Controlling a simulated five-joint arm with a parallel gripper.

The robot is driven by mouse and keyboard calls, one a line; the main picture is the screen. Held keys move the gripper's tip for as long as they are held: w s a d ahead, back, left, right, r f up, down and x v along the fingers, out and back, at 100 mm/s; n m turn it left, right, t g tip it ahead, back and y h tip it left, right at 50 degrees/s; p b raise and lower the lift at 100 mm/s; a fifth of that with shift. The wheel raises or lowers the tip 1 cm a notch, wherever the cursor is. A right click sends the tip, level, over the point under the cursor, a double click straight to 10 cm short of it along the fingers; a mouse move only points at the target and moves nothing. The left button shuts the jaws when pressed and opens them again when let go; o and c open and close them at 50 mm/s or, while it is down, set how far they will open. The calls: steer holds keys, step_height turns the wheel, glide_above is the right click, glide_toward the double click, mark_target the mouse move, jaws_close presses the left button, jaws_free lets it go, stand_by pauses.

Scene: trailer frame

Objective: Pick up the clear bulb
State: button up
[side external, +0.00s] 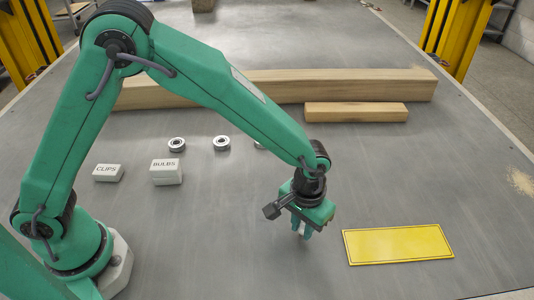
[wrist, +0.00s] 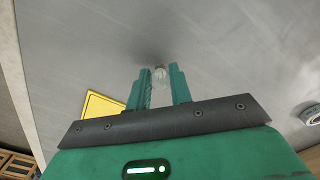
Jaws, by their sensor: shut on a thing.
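The clear bulb (wrist: 159,74) shows in the wrist view as a small pale, glassy shape between the fingertips. My gripper (wrist: 160,84) has one green finger on each side of it and is shut on it. In the side view my gripper (side external: 303,230) points down over the grey table, left of the yellow plate. Only a small pale spot shows between the fingers there, and the bulb is mostly hidden. I cannot tell whether it is clear of the table.
A yellow plate (side external: 398,245) lies to the right. White boxes marked CLIPS (side external: 107,173) and BULBS (side external: 166,170) stand left. Metal rings (side external: 221,143) lie behind, one partly hidden by my arm. A long wooden beam (side external: 340,86) and a short one (side external: 356,113) lie farther back.

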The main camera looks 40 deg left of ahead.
mark_target(303, 227)
step_height(303, 227, up, 4)
steer(key=shift+s+d, duration=0.1)
steer(key=s+d+r, duration=0.4)
steer(key=s+r, duration=0.2)
steer(key=s, duration=0.4)
steer(key=shift+s+d+r, duration=0.15)
steer(key=shift+s+r, duration=0.15)
steer(key=shift+w+d, duration=0.1)
